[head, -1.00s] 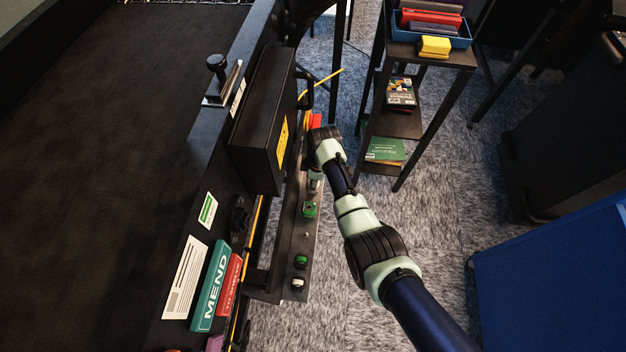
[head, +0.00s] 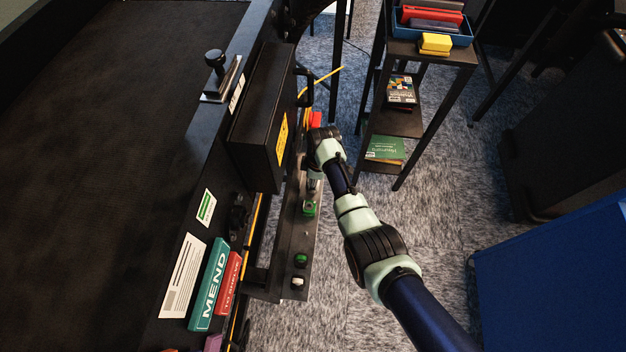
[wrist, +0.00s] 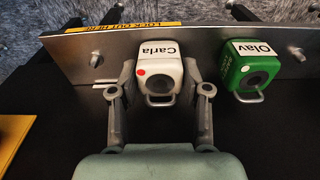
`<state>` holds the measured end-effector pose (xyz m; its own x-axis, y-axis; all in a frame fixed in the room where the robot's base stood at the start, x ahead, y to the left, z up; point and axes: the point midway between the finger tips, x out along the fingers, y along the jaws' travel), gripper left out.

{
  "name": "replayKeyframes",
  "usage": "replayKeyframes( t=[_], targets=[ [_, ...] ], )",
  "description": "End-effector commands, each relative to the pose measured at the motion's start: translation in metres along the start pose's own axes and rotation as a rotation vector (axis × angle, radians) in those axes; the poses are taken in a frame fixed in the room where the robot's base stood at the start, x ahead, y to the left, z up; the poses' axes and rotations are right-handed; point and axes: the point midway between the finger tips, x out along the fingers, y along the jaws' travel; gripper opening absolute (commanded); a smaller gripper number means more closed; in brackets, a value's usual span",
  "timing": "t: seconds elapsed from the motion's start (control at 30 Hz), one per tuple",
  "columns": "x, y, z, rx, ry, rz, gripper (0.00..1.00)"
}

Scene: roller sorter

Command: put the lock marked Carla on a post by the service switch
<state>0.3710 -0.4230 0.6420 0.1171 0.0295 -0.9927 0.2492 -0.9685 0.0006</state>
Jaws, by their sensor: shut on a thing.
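The white lock marked Carla (wrist: 158,76), with a red dot on its face, is between the two fingers of my gripper (wrist: 160,98) in the wrist view. My gripper is shut on it. The lock is in front of the metal plate (wrist: 95,71) and overlaps it. I cannot tell whether it is on a post, as the lock hides what is behind it. A green lock marked Olav (wrist: 250,68) hangs on the plate to the right; a green lock also shows in the head view (head: 309,209). Bare posts (wrist: 297,53) stick out at the plate's right and top left.
A yellow "lock out here" label (wrist: 122,28) runs along the plate's top edge. In the head view, a black box (head: 258,140) stands left of my arm. A green button (head: 301,259) is nearer on the panel. A small shelf (head: 397,124) stands to the right.

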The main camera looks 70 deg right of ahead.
Motion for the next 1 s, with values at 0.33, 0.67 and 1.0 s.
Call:
replayKeyframes(
  t=[0.33,0.67,1.0],
  targets=[
    [0.000,0.000,0.000,0.000,0.000,0.000,0.76],
    [-0.006,0.001,0.000,0.000,0.001,0.001,0.76],
    [-0.083,0.001,0.000,0.000,0.001,0.004,0.76]
  ],
)
